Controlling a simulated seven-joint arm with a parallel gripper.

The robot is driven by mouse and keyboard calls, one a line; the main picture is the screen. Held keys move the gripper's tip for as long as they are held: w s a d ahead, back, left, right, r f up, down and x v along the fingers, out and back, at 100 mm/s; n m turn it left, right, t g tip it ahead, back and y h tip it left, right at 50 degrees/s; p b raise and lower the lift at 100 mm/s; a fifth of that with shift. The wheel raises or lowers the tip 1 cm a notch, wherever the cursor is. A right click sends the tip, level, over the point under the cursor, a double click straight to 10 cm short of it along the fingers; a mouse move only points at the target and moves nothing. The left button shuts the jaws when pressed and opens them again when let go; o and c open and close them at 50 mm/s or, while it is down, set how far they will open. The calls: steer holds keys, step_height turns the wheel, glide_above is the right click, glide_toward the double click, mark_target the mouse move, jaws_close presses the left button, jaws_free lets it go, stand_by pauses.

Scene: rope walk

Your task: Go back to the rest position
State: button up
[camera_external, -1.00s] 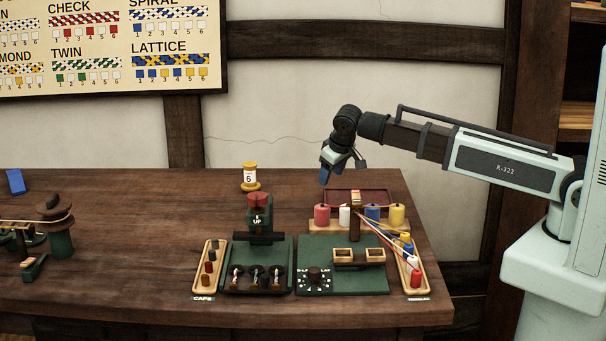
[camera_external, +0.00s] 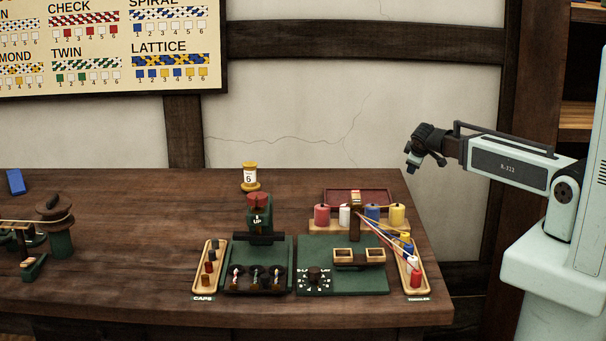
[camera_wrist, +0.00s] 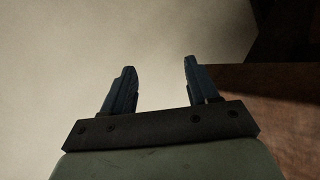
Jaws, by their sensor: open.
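My gripper (camera_external: 412,166) is in the air just past the right edge of the table (camera_external: 130,195) in the external view, above the table's height. Its tips point down. In the wrist view my gripper (camera_wrist: 157,88) has its two blue fingers apart with nothing between them. Behind them are the plain pale wall (camera_wrist: 60,50) and, at right, a brown wooden surface (camera_wrist: 280,100).
The red, white, blue and yellow spools (camera_external: 397,215) stand on a rack at the table's right. Coloured strands run from a post to the wooden tray (camera_external: 413,273). A green device with a red top (camera_external: 258,201) and a yellow spool marked 6 (camera_external: 249,178) stand further left.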

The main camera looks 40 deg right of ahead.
steer(key=s+a+f+g+y, duration=0.1)
steer(key=s+a+f+g, duration=0.1)
steer(key=s+f, duration=0.55)
steer(key=s+a+f+m+g+y, duration=0.15)
steer(key=s+f, duration=0.25)
steer(key=f, duration=0.6)
steer(key=s+a+f+g+y, duration=0.1)
steer(key=s+a+f+g, duration=0.15)
steer(key=s+f, duration=0.5)
steer(key=s+a+f+g+y, duration=0.1)
steer(key=s+a+f, duration=0.3)
steer(key=s, duration=0.4)
steer(key=s+a+f+m+g+y, duration=0.1)
steer(key=s+a+f+g, duration=0.2)
steer(key=s, duration=0.6)
steer(key=s+a+f+m+g+y, duration=0.1)
steer(key=s+a+f+g, duration=0.2)
steer(key=s+a+f, duration=0.3)
steer(key=shift+s+a+f, duration=0.25)
steer(key=shift+s+f, duration=0.75)
steer(key=shift+s, duration=0.3)
steer(key=shift+y, duration=0.25)
steer(key=shift+c, duration=0.3)
